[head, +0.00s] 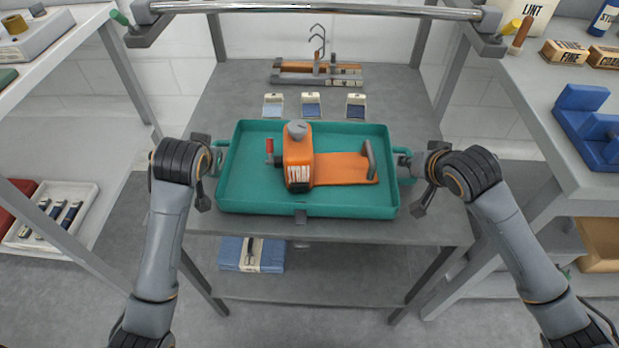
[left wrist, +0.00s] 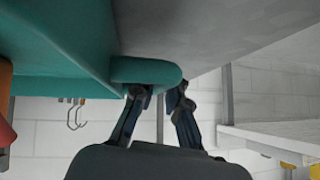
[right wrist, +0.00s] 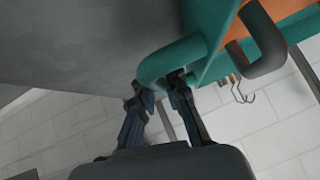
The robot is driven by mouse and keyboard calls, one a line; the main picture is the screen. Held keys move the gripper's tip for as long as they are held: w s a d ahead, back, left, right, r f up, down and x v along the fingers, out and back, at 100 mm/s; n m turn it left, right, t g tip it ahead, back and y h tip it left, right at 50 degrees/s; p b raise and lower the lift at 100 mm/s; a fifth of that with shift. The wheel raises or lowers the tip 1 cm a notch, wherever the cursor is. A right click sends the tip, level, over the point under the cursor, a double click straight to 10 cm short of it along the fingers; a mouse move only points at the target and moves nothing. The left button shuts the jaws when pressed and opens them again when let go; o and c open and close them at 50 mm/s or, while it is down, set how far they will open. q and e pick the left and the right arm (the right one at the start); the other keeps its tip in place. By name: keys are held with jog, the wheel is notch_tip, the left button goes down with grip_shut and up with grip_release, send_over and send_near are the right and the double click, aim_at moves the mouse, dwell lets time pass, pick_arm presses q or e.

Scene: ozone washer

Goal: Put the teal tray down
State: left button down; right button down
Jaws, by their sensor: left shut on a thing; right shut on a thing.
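The teal tray (head: 245,195) is level over the front part of the grey table (head: 215,100). I cannot tell whether its bottom touches the tabletop. An orange device (head: 297,155) with a grey knob, a red-tipped lever and a dark handle sits in the tray. My left gripper (head: 212,160) is shut on the tray's left handle (left wrist: 150,71), which shows between the fingers in the left wrist view. My right gripper (head: 412,165) is shut on the right handle (right wrist: 168,62), also seen in the right wrist view.
Several small labelled packets (head: 311,105) and a hook rack (head: 318,72) lie behind the tray. Folded blue cloth (head: 235,253) sits on the lower shelf. A metal rail (head: 320,10) crosses the far top. Side shelves (head: 545,90) flank the table.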

pick_arm(q)
jog(key=shift+f+b, duration=0.45)
jog(key=shift+f, duration=0.2)
pick_arm(e)
jog(key=shift+f, duration=0.6)
pick_arm(q)
jog(key=c, duration=1.4)
grip_release()
pick_arm(e)
jog(key=c, duration=1.4)
grip_release()
pick_arm(q)
jog(key=shift+o, duration=0.2)
pick_arm(e)
jog(key=shift+o, duration=0.2)
pick_arm(q)
jog(key=shift+s+r, duration=0.1)
pick_arm(e)
jog(key=shift+s+r, duration=0.2)
jog(key=shift+r, duration=0.05)
pick_arm(q)
jog(key=v, duration=1.1)
jog(key=shift+s+r, duration=0.25)
jog(key=shift+s, duration=0.05)
pick_arm(e)
jog(key=v, duration=1.1)
jog(key=shift+s, duration=0.25)
jog(key=shift+d, duration=0.1)
